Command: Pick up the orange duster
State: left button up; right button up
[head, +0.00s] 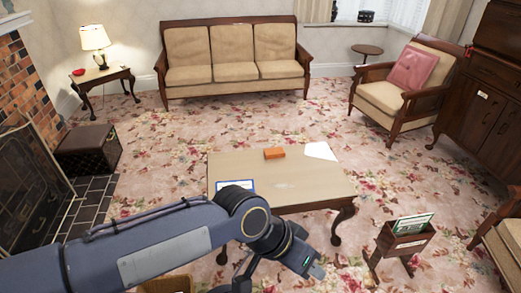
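The orange duster (274,153) is a small orange block lying on the far half of the wooden coffee table (310,188). My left gripper (316,272) is at the lower middle, below the table's near edge in the picture and well apart from the duster. It points down and to the right, and its fingers are too small and dark to tell open from shut. My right gripper is not in view. My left arm hides part of the table's near left side and the floor there.
A white paper (320,151) and a blue-edged book or card (236,186) lie on the table. A wooden magazine rack (404,240) stands at right. A sofa (233,60), armchair (405,82) and dark box (89,150) stand around. Carpet between them is clear.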

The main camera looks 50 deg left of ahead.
aim_at(272, 153)
jog(key=i+j+u, duration=0.15)
jog(key=i+u, duration=0.25)
jog(key=i+j+u, duration=0.1)
jog(key=u, duration=0.25)
jog(key=i+u, duration=0.4)
jog(key=i+l+u, duration=0.15)
jog(key=u, duration=0.25)
jog(key=i+j+u, duration=0.1)
jog(key=i+u, duration=0.15)
jog(key=i, duration=0.65)
jog(key=i+l+u, duration=0.1)
jog(key=i+u, duration=0.2)
jog(key=i, duration=0.65)
